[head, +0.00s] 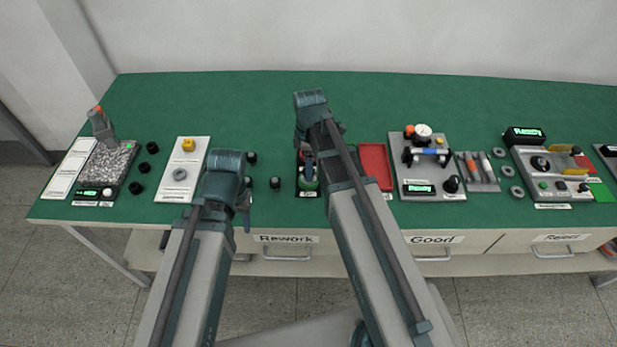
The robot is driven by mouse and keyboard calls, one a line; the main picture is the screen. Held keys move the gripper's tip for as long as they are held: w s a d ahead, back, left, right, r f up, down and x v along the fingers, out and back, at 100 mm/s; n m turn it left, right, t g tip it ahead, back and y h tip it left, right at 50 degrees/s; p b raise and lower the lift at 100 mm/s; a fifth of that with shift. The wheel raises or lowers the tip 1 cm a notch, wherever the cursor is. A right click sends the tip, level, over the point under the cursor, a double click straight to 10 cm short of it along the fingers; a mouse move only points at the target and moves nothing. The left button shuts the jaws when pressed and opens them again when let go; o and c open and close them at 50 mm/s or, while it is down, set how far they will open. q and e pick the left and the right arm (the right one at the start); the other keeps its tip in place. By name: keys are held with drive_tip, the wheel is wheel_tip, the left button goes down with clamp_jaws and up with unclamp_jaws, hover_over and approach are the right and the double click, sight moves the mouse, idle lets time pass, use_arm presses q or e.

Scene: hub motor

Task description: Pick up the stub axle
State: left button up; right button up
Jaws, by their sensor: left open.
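Several short rods with orange and grey parts lie side by side in a small rack (478,186) right of centre; they look like axles, but I cannot tell for sure which one is the stub axle. Another rod with a blue middle (429,151) lies across the dial gauge station. My left gripper (244,198) is open and low over the table, left of centre, mostly hidden by its own wrist. It is well apart from the rack. My right arm reaches over the table's middle; its gripper is largely hidden behind the wrist, so its jaws are unclear.
The green table (440,95) is clear along the back. A red tray (375,167) lies right of my right arm. A control station (560,165) stands at right.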

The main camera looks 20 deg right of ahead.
wheel_tip(320, 180, down, 3)
drive_tip(key=shift+f+b, duration=0.1)
drive_tip(key=shift+b, duration=0.95)
use_arm(q)
wheel_tip(320, 180, down, 3)
drive_tip(key=shift+r, duration=0.1)
use_arm(e)
drive_tip(key=shift+r, duration=0.2)
drive_tip(key=shift+c, duration=0.3)
clamp_jaws()
